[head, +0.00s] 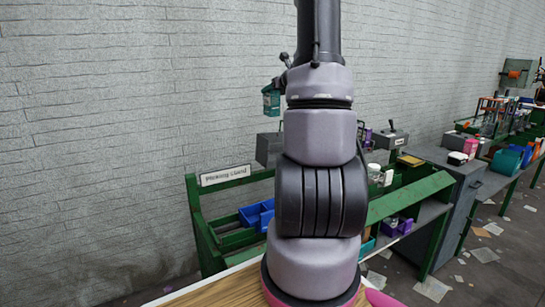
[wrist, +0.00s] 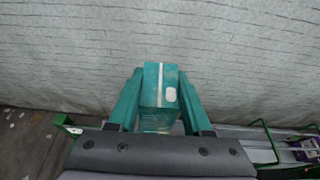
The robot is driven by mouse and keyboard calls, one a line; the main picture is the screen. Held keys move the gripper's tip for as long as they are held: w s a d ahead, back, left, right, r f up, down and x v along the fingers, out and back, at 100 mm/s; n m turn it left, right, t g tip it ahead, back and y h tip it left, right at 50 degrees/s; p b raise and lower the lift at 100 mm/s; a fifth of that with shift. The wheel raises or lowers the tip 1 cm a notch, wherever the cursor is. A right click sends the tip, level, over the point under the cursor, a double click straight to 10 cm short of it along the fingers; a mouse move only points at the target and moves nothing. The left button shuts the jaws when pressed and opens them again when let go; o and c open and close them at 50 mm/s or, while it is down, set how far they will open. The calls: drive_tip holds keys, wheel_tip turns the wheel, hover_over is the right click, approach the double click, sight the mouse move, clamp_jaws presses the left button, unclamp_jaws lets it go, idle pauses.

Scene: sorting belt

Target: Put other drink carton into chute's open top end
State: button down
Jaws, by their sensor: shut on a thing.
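A teal drink carton (wrist: 161,92) with a white stripe and a pale round cap patch is between the two teal fingers of my gripper (wrist: 161,100) in the wrist view. The fingers are shut on its sides, and it is held up in front of the brick wall. In the head view my gripper (head: 271,101) is a small teal shape left of my arm, high above the green stand; carton and fingers cannot be told apart there.
A green stand (head: 228,174) with a sign reading "Picking stand" holds blue bins (head: 257,215) and purple bins (head: 397,227). A grey cabinet (head: 452,190) stands right of it. Green rails (wrist: 270,140) show low right in the wrist view. Papers litter the floor.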

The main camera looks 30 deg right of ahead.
drive_tip(key=f, duration=1.7)
drive_tip(key=shift+s+d+f, duration=0.1)
drive_tip(key=shift+d+f, duration=0.2)
drive_tip(key=shift+f, duration=0.05)
drive_tip(key=shift+f, duration=0.15)
drive_tip(key=shift+f, duration=0.15)
drive_tip(key=c, duration=0.6)
unclamp_jaws()
